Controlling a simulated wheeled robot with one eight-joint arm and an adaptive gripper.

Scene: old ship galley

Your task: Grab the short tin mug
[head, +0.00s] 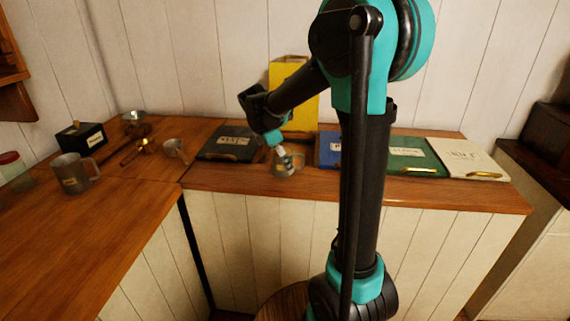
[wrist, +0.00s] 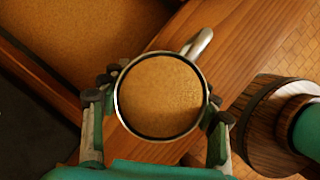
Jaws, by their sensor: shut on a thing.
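A short metal mug (head: 287,168) is between the fingers of my gripper (head: 281,156) at the front edge of the back counter. In the wrist view I look down into the mug (wrist: 161,95). Its round rim is bright, its inside looks brown, and its handle points up and right. The fingers of my gripper (wrist: 160,108) press on its left and right sides. The mug looks upright. I cannot tell whether its base touches the counter.
A larger labelled mug (head: 74,174) and a small mug (head: 175,150) stand on the left counter (head: 85,235), near a black box (head: 81,138). A yellow box (head: 307,108) stands behind.

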